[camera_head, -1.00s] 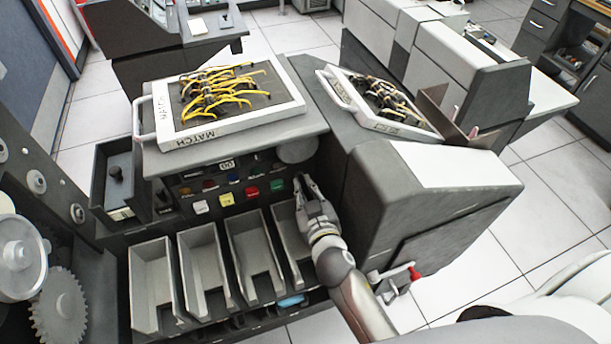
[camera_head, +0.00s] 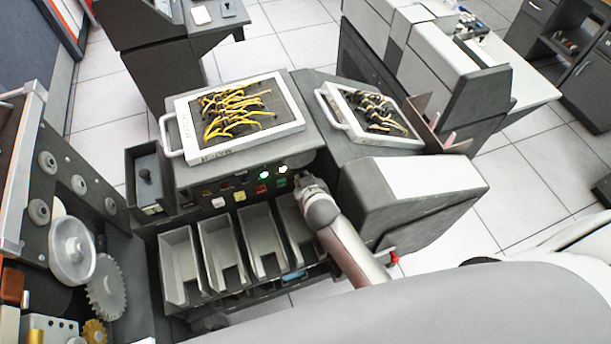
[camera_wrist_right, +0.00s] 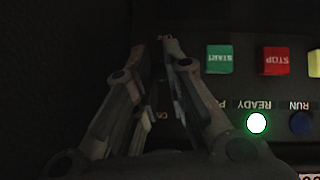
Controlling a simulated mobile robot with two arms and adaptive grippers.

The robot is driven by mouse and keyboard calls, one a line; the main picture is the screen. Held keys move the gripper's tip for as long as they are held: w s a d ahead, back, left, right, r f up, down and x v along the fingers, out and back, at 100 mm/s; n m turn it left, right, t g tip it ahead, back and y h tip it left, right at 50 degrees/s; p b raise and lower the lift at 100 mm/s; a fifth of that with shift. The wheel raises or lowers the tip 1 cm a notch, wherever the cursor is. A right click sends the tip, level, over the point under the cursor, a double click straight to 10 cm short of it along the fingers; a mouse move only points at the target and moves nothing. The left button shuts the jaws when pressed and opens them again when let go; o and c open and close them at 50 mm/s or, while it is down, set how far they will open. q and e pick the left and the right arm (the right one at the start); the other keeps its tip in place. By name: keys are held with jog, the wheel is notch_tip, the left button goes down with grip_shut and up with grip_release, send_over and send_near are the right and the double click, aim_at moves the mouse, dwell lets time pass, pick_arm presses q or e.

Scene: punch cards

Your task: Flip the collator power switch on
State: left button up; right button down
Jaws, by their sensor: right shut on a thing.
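The collator's control panel (camera_head: 228,189) is on the front of the dark machine, above the card pockets. My right gripper (camera_head: 303,181) reaches its right end, right of the green button. In the right wrist view the gripper (camera_wrist_right: 163,42) has its fingertips close together beside the green START button (camera_wrist_right: 219,59). Partly hidden "ON" and "P" lettering shows by the fingers. The power switch is hidden between them; its lever position cannot be seen. The READY lamp (camera_wrist_right: 256,124) glows bright; the RUN lamp (camera_wrist_right: 301,123) is dark. My left gripper is not in view.
The red STOP button (camera_wrist_right: 276,61) is beside START. Below the panel are several grey card pockets (camera_head: 180,265). Two wired plugboards, one at left (camera_head: 182,128) and one at right (camera_head: 412,142), lie on top. A grey housing (camera_head: 380,200) stands close right of my arm.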

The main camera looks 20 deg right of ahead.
jog(key=shift+w+r+g+p, duration=0.3)
jog(key=shift+r+g+p, duration=0.05)
jog(key=shift+r+g, duration=0.15)
jog(key=shift+w+r+g, duration=0.1)
jog(key=shift+w+g, duration=0.05)
jog(key=shift+g, duration=0.65)
jog(key=c, duration=1.5)
grip_release()
jog(key=shift+o, duration=0.2)
jog(key=v, duration=1.2)
jog(key=shift+w+r, duration=0.15)
jog(key=shift+w, duration=0.05)
jog(key=shift+a, duration=0.1)
